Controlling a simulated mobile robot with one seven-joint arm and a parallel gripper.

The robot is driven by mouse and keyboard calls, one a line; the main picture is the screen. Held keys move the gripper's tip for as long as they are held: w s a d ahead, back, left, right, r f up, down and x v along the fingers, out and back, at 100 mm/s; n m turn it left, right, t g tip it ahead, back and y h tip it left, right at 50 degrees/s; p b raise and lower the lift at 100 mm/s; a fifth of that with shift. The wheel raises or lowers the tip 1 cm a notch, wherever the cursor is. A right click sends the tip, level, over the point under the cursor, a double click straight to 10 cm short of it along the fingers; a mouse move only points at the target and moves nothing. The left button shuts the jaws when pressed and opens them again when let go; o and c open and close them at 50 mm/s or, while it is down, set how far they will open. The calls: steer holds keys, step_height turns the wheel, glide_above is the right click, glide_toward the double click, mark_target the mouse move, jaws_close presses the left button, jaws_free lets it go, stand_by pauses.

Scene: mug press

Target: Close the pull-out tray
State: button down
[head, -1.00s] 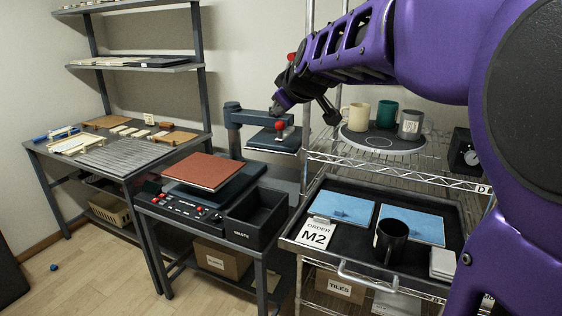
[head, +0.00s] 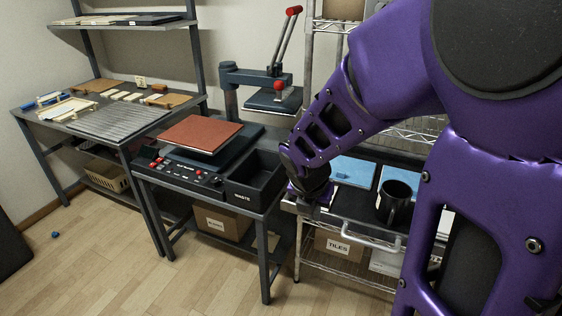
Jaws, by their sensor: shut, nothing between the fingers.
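The pull-out tray (head: 350,212) is a dark, shallow tray on the wire rack. It stands out at the front, with a light bar handle (head: 372,243) on its front edge. A black mug (head: 394,203) stands upright in it, beside blue sheets (head: 353,171). My gripper (head: 305,201) is at the tray's front left corner, pointing down. It looks shut and empty; its fingertips are small and partly hidden, so I cannot tell whether they touch the tray. My arm hides the tray's right part, and the order card is out of sight.
The press table with a black waste bin (head: 256,180) stands close to the left of the tray. A red-brown plate (head: 200,133) lies on the press. Boxes, one marked TILES (head: 338,245), sit below the tray. The floor in front (head: 150,280) is clear.

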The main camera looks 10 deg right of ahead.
steer(key=w+d+f+b, duration=0.3)
steer(key=w+f, duration=0.3)
steer(key=f, duration=0.2)
steer(key=shift+d+b, duration=0.35)
steer(key=shift+d, duration=0.2)
steer(key=shift+w, duration=0.1)
